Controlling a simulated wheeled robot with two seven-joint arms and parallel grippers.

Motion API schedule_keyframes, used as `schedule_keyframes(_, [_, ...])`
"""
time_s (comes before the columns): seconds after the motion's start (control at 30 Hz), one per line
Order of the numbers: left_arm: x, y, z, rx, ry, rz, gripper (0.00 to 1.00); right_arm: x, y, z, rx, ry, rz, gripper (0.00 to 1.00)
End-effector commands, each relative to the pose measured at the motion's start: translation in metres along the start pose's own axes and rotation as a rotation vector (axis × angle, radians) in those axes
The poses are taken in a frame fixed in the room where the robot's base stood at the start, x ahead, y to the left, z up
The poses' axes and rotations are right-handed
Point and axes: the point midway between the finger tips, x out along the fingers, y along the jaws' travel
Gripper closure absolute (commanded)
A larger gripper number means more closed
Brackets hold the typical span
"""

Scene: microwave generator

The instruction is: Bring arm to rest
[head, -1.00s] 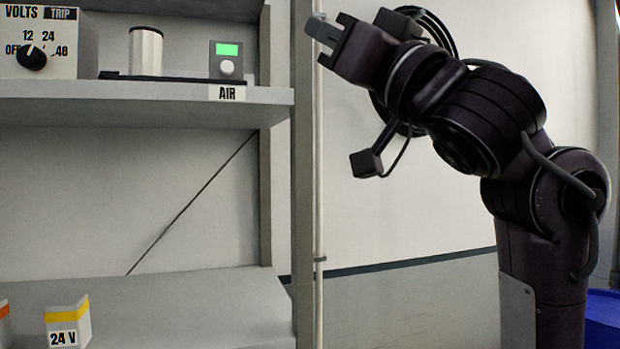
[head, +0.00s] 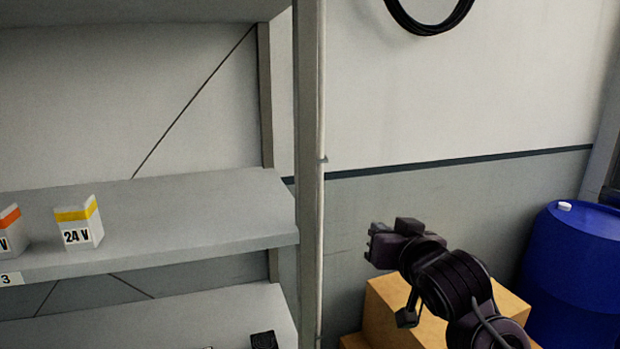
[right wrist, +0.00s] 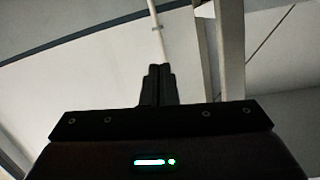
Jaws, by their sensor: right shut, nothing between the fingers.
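My right gripper (head: 372,245) is low at the right of the head view, in front of a cardboard box and to the right of the shelf post. It points left and holds nothing. In the right wrist view its two fingers (right wrist: 157,84) are together, with the wall, a pale pipe and the shelf frame beyond them. My left gripper is not in view.
A grey shelf (head: 180,215) fills the left, carrying a white and yellow "24 V" block (head: 78,225) and an orange-banded block (head: 10,230). Its post (head: 308,170) stands near my right gripper. Cardboard boxes (head: 505,305) and a blue barrel (head: 575,275) stand at the right.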

Motion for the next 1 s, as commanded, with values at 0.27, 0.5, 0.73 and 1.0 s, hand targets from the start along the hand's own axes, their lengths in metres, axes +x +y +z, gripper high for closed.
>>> schedule_keyframes(0.27, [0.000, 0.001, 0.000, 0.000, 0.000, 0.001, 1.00, -0.061, 0.050, 0.202, -0.062, -0.470, 0.148, 1.00])
schedule_keyframes(0.5, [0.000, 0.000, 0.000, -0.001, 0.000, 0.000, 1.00, -0.138, 0.064, 0.302, -0.105, -0.782, 0.178, 1.00])
schedule_keyframes(0.73, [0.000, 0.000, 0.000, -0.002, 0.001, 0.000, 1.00, -0.197, 0.065, 0.352, -0.125, -0.981, 0.170, 1.00])
schedule_keyframes(1.0, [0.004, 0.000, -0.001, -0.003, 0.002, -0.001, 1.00, -0.213, 0.071, 0.410, -0.132, -1.101, 0.157, 1.00])
